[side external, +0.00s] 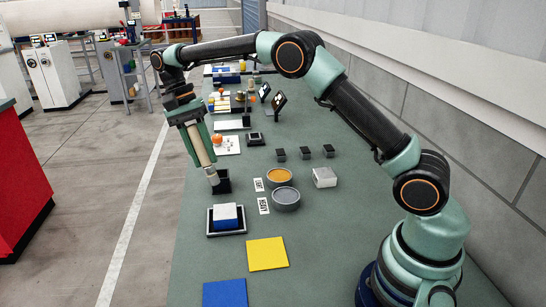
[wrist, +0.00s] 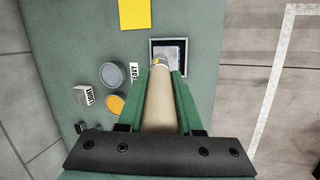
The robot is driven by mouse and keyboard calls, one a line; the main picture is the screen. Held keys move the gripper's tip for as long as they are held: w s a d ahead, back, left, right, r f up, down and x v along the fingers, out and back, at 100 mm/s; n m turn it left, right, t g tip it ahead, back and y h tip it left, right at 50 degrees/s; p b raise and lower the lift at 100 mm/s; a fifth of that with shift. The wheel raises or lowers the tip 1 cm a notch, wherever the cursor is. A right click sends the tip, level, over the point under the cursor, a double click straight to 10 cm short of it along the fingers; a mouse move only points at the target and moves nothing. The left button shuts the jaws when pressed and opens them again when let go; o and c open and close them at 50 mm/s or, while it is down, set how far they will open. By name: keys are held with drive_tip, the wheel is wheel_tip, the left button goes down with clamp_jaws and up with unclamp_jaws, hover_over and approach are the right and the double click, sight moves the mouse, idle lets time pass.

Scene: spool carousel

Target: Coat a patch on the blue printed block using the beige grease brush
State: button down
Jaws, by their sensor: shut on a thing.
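My gripper (side external: 203,160) is shut on the beige grease brush (side external: 203,150), which points down and slightly tilted. In the wrist view the brush (wrist: 160,105) lies between the green fingers, its pale tip toward the top. The blue printed block (side external: 228,223) has a pale upper part and sits in a dark, light-rimmed tray (side external: 210,233), nearer the camera than the brush. In the wrist view the tip overlaps the tray's lower edge and partly hides the block (wrist: 174,48). In the side view the tip is at a black open box (side external: 224,187); contact cannot be told.
An orange-filled tin (side external: 279,176) and a grey-filled tin (side external: 286,196) stand right of the brush, with label cards beside them. A pale block (side external: 325,178) stands farther right. A yellow square (side external: 267,254) and a blue square (side external: 225,293) lie in front.

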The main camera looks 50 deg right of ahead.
drive_tip(key=shift+w+f, duration=0.55)
drive_tip(key=shift+f, duration=3.95)
drive_tip(key=shift+s+d, duration=1.85)
drive_tip(key=shift+s, duration=0.3)
drive_tip(key=shift+w+a, duration=2.35)
drive_tip(key=shift+a, duration=0.05)
drive_tip(key=shift+s+d, duration=0.65)
drive_tip(key=shift+d, duration=0.3)
drive_tip(key=shift+s+d, duration=0.65)
drive_tip(key=shift+d, duration=0.35)
drive_tip(key=shift+s+d, duration=0.65)
drive_tip(key=shift+d, duration=0.3)
drive_tip(key=w+a, duration=0.5)
wheel_tip(320, 180, up, 8)
drive_tip(key=shift+s+d, duration=0.15)
